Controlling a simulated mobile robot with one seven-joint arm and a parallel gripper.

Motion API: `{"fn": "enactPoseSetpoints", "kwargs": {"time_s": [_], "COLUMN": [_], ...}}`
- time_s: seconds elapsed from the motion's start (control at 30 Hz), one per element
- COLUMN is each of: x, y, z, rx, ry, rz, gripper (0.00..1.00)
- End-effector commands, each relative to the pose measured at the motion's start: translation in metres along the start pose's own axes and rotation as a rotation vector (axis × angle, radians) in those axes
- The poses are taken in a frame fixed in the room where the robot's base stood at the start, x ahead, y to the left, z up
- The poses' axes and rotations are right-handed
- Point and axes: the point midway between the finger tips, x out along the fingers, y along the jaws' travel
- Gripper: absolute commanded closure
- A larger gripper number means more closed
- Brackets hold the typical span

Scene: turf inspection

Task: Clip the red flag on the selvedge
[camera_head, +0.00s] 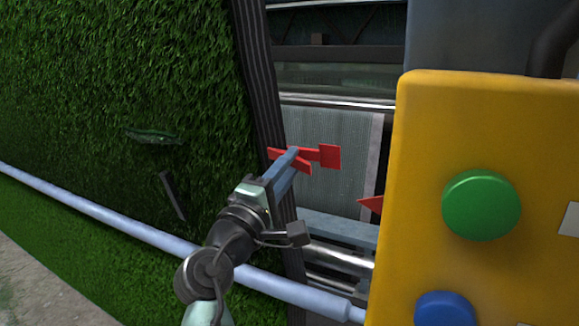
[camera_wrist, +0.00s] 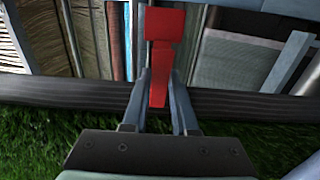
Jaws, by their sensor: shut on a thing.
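The red flag clip (camera_head: 327,156) is in my gripper (camera_head: 292,156), which is shut on it. In the wrist view the red flag (camera_wrist: 164,60) stands between the two fingers of my gripper (camera_wrist: 160,85), with its square tab pointing away from them. The selvedge (camera_head: 262,90) is the dark ribbed strip along the right edge of the green turf (camera_head: 110,60). In the wrist view the selvedge (camera_wrist: 70,93) runs across behind the fingers. In the head view the flag's red prongs overlap the selvedge. I cannot tell whether they touch it.
A yellow control box (camera_head: 425,200) with a green button (camera_head: 481,205) and a blue button (camera_head: 444,309) fills the right foreground. A pale bar (camera_head: 110,217) crosses in front of the turf. Another red piece (camera_head: 371,205) shows beside the box. A slit-like mark (camera_head: 153,136) shows on the turf.

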Motion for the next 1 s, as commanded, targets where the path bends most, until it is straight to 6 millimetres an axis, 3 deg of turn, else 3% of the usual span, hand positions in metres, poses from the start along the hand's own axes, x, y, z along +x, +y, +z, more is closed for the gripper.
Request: {"fn": "enactPoseSetpoints", "kwargs": {"time_s": [0.47,0.5,0.67,1.0], "x": [-0.0026,-0.0027,-0.0021,-0.0028], "y": [0.0023,0.0024,0.0020,0.0008], "z": [-0.0053,-0.0053,-0.0041,-0.0024], "rx": [0.001,0.001,0.001,0.001], "ry": [0.010,0.010,0.007,0.004], "rz": [0.004,0.004,0.003,0.001], "gripper": [1.00,0.70,0.41,0.39]}}
